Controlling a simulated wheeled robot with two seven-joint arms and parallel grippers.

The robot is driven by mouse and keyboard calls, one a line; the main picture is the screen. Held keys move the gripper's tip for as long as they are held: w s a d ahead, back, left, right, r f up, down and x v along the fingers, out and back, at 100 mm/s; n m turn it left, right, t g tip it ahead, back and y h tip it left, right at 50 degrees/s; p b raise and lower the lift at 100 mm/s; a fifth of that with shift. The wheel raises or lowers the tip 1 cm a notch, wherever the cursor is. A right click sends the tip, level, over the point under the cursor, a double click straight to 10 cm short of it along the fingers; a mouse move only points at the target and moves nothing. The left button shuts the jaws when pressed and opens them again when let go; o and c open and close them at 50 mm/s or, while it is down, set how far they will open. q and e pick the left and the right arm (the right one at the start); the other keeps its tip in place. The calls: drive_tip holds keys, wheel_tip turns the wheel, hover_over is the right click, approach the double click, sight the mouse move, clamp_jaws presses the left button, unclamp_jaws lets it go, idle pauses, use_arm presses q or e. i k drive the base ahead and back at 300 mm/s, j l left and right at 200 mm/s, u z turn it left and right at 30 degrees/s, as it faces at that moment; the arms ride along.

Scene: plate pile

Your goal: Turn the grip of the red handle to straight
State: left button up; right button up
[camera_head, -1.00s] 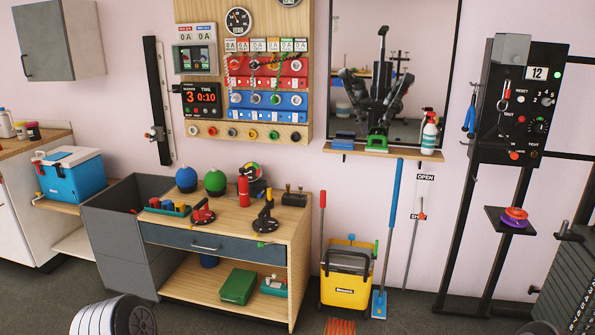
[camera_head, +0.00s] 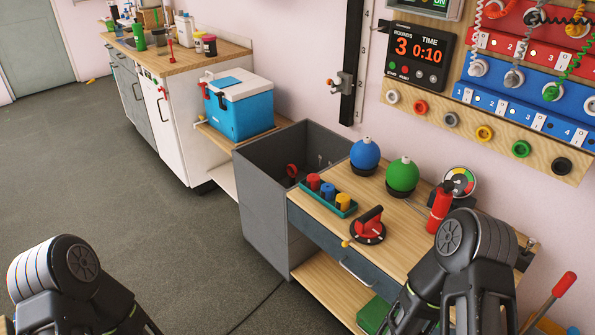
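A red handle (camera_head: 368,222) stands on a dark round base on the wooden workbench top, near the bench's front left. Dark links of my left arm fill the lower left corner, far from the handle. Dark links of my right arm rise at the lower right, in front of the bench and hiding part of its right side. I make out no fingertips of either gripper. Nothing touches the red handle.
On the workbench (camera_head: 317,208) stand a teal tray (camera_head: 331,198) of coloured pegs, a blue ball (camera_head: 365,153), a green ball (camera_head: 402,174), a red extinguisher (camera_head: 439,208) and a gauge (camera_head: 460,181). A grey open bin (camera_head: 262,200) adjoins it.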

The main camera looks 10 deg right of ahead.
sight(368, 225)
drive_tip(key=i+j+u, duration=0.15)
drive_tip(key=i+u, duration=0.15)
drive_tip(key=i, duration=0.5)
drive_tip(key=i+u, duration=0.3)
drive_tip(key=i, duration=0.55)
drive_tip(key=i+z, duration=0.15)
drive_tip(key=i, duration=0.5)
drive_tip(key=z, duration=4.1)
